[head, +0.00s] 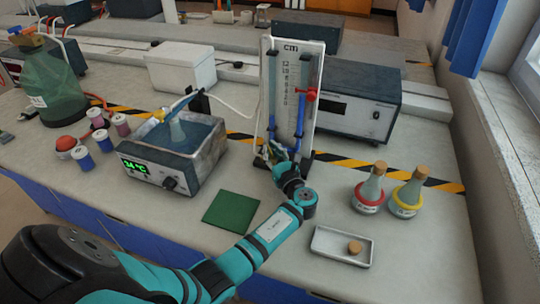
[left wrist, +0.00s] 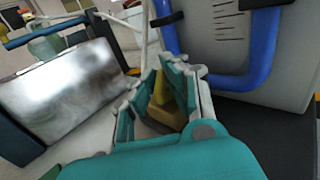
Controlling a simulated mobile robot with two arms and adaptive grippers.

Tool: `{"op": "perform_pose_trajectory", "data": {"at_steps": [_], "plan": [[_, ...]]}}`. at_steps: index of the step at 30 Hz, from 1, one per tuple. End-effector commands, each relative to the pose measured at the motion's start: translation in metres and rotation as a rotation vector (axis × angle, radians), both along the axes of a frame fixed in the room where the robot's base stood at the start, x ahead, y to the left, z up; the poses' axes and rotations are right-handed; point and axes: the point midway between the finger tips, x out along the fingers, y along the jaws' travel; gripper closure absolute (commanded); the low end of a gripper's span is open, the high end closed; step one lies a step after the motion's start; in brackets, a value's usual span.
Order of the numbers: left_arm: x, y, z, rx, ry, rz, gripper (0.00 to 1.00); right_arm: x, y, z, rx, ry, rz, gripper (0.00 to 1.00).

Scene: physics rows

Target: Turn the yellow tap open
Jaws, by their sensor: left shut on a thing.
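The yellow tap (left wrist: 164,92) shows between my left gripper's fingers in the left wrist view. It is low on the upright white panel (head: 296,80) with a scale and blue tubes. In the head view the fingers largely hide it. My left gripper (head: 270,154) is at the foot of this panel, on its left side, and it is shut on the tap; it fills the lower middle of the left wrist view (left wrist: 160,105). A red tap (head: 305,94) sits higher on the panel's right side. My right gripper is not in view.
A water bath (head: 178,155) with a flask stands left of the panel, and a grey instrument (head: 352,102) behind it at right. A green mat (head: 231,212), two corked flasks (head: 369,190) and a white tray (head: 328,250) with a cork lie in front.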

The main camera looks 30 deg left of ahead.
Motion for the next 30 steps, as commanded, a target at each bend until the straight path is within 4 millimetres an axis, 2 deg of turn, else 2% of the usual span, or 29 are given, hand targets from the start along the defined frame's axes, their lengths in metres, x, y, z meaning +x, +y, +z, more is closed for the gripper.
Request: {"op": "perform_pose_trajectory", "data": {"at_steps": [1, 3, 15, 30], "plan": [[0.002, -0.002, -0.006, -0.002, 0.000, 0.045, 1.00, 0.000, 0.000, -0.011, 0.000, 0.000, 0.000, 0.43], [0.002, -0.002, -0.006, -0.002, 0.000, 0.107, 1.00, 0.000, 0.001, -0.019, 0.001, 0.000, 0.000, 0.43], [0.004, -0.002, -0.005, 0.001, 0.002, 0.367, 1.00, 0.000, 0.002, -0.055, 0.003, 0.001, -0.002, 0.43], [0.003, -0.001, -0.002, -0.001, 0.003, 0.451, 1.00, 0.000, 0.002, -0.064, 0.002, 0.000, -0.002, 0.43]]}}
